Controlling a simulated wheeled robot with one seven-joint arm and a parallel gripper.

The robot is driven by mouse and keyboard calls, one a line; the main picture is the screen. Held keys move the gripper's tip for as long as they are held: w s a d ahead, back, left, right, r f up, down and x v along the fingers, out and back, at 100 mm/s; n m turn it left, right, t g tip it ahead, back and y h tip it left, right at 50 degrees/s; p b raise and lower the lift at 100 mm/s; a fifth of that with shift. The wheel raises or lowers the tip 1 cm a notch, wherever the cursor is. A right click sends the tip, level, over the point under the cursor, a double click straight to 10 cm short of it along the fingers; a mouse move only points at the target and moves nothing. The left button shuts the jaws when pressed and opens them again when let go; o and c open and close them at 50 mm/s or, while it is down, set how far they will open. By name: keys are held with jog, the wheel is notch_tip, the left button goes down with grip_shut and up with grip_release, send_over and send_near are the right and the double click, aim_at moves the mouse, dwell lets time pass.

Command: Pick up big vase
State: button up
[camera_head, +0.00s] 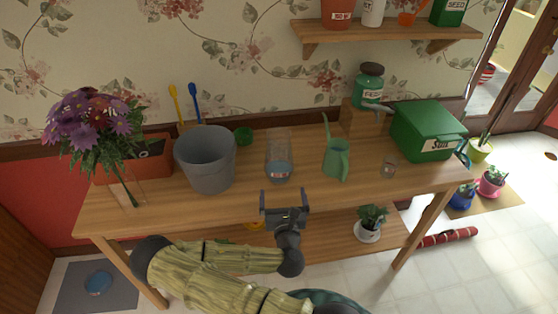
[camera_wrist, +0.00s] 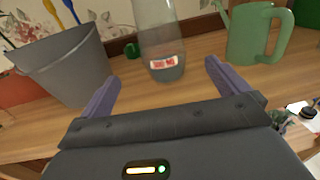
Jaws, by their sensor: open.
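A tall clear glass vessel (camera_head: 279,148), taken as the big vase, stands upright on the wooden table (camera_head: 310,187). It has a greyish lower part and a small red-and-white label, and shows at the top centre of the wrist view (camera_wrist: 160,28), its top cut off. A second clear glass vase (camera_head: 128,191) holds purple flowers at the table's left end. My gripper (camera_head: 284,198) is open and empty at the table's front edge, in front of the tall vessel. In the wrist view its fingers (camera_wrist: 162,78) point towards the vessel, one to each side, apart from it.
A grey bucket (camera_head: 206,162) stands left of the tall vessel. A green watering can (camera_head: 337,160) stands to its right, with a small glass (camera_head: 390,168) and a green box (camera_head: 428,132) beyond. A small green pot (camera_head: 244,135) sits behind. A shelf (camera_head: 385,32) hangs above.

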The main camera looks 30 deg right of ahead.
aim_at(280, 167)
jog(key=shift+w, duration=0.1)
jog(key=x, duration=1.1)
jog(key=shift+w+d, duration=0.1)
jog(key=shift+w, duration=0.35)
jog(key=shift+d, duration=0.1)
jog(key=shift+f+p+x, duration=0.25)
jog(key=shift+p+x, duration=0.35)
jog(key=shift+x, duration=0.7)
jog(key=shift+f+p+x, duration=0.2)
jog(key=shift+p+x, duration=0.4)
jog(key=shift+x, duration=0.75)
